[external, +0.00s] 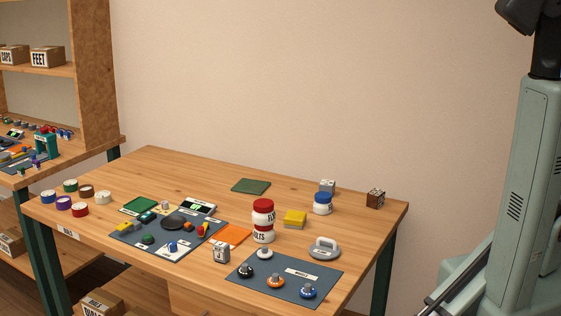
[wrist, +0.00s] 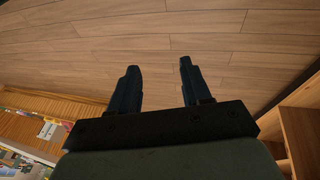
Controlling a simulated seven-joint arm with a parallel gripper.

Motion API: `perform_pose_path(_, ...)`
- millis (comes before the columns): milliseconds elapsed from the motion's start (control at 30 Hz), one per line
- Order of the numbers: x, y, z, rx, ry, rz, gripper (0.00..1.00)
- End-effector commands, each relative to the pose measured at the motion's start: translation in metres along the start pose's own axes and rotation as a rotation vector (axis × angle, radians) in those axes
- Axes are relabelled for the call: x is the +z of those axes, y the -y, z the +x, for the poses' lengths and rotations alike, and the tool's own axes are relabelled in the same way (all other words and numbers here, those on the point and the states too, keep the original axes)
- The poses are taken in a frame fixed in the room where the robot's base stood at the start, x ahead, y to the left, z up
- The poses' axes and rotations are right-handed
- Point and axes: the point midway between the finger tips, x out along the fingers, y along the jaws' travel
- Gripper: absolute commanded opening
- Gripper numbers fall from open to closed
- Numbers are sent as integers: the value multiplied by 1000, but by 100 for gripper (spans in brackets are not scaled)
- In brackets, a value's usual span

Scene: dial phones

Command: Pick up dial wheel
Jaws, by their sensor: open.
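Several small round knob-like wheels sit on the right dark mat (external: 262,288), which has a white label too small to read surely. I cannot tell which is the dial wheel. My gripper (wrist: 158,66) is open and empty in the wrist view, over wooden flooring and away from the wheels. My gripper's fingers do not show in the external view.
A grey handled object (external: 323,248) stands behind the right mat. A red-and-white jar (external: 263,220) and a small labelled block (external: 221,252) stand left of it. The left mat (external: 125,237) is crowded with small parts. The table's (external: 160,165) back left is clear.

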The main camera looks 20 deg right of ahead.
Motion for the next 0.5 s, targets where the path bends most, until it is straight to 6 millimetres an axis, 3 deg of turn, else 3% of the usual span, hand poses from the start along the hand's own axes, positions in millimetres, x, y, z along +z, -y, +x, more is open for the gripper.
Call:
perform_pose_path(100, -24, -6, -9, -3, -35, 8, 48)
perform_pose_path(267, -46, -22, -24, -14, -70, 54, 48)
perform_pose_path(500, -79, -67, -58, -45, -138, 189, 48)
